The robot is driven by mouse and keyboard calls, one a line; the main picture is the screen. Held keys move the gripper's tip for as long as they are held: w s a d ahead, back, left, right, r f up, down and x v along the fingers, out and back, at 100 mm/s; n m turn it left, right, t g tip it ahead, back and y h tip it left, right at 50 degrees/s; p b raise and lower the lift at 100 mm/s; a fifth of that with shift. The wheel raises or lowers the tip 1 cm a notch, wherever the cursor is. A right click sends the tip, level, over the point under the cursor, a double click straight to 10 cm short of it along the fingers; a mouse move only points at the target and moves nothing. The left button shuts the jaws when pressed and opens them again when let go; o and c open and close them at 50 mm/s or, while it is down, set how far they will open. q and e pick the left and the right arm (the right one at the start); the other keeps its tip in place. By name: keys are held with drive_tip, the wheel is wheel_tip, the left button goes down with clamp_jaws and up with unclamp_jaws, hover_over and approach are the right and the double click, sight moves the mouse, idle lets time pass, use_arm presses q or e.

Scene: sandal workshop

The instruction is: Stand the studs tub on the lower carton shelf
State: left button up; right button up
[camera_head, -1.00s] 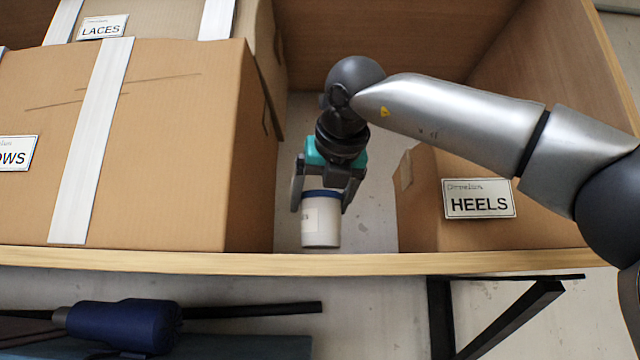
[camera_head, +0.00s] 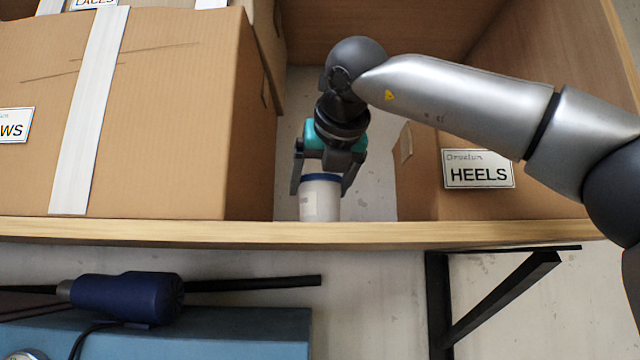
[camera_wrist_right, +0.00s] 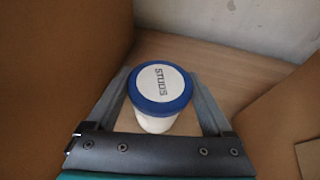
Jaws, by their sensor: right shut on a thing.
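The studs tub (camera_head: 320,200) is a white tub with a blue rim, upright in the gap between two cartons on the carton shelf (camera_head: 300,232). In the right wrist view its lid (camera_wrist_right: 160,84) reads STUDS. My right gripper (camera_head: 322,190) is above it, with its fingers shut on the tub's two sides. The front board of the shelf hides the tub's base in the head view, so I cannot tell whether it touches the shelf floor. My left gripper is not in view.
A large carton (camera_head: 165,130) stands close on the left, with a carton marked LACES behind it. The HEELS carton (camera_head: 470,200) stands on the right. Below the shelf are a blue tool (camera_head: 128,298) and a black bracket (camera_head: 490,310).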

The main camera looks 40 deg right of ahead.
drive_tip(key=shift+f, duration=0.25)
drive_tip(key=o, duration=1.4)
